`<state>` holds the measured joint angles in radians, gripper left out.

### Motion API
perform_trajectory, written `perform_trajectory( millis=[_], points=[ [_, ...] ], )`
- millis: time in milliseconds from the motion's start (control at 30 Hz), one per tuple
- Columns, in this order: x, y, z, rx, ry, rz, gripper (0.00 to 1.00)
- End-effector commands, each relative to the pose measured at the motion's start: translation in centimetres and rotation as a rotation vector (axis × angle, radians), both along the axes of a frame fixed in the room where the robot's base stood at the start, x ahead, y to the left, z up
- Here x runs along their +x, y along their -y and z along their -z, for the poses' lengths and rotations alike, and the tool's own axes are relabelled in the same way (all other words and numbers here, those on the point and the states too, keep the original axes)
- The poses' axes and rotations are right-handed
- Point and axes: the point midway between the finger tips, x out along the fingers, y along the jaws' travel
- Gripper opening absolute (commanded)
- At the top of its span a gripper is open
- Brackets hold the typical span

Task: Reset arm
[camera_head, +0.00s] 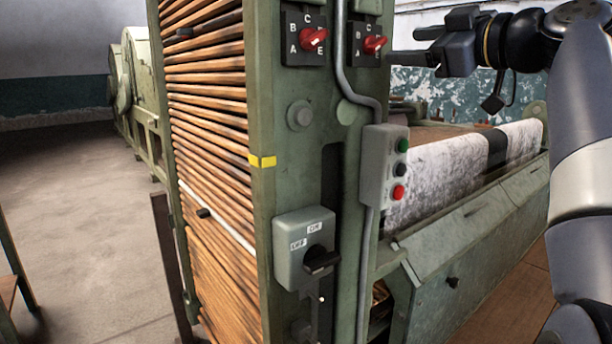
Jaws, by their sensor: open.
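My gripper (412,46) is at the upper right, pointing left. Its two dark fingers are apart with nothing between them. The fingertips are close to the right red selector knob (374,44) in the picture; I cannot tell the exact gap in depth. My arm runs down the right edge of the picture.
A green machine post (268,187) carries a left red selector (313,38), an ON/OFF switch box (305,250) and a push-button box (385,166). A grey conduit (341,60) runs down it. Wooden slats (206,110) are on its left. Open floor (75,220) lies at left.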

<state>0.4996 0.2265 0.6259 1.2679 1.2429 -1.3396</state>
Motion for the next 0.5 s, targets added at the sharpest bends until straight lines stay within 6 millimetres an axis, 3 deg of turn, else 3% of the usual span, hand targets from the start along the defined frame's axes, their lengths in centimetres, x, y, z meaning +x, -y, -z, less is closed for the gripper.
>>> perform_trajectory(
  millis=[233, 500],
  points=[
    [3.2, -2.4, 0.0, 0.000, -0.001, -0.003, 0.62],
    [4.7, -3.5, -0.1, 0.004, -0.002, -0.001, 0.62]
  ],
)
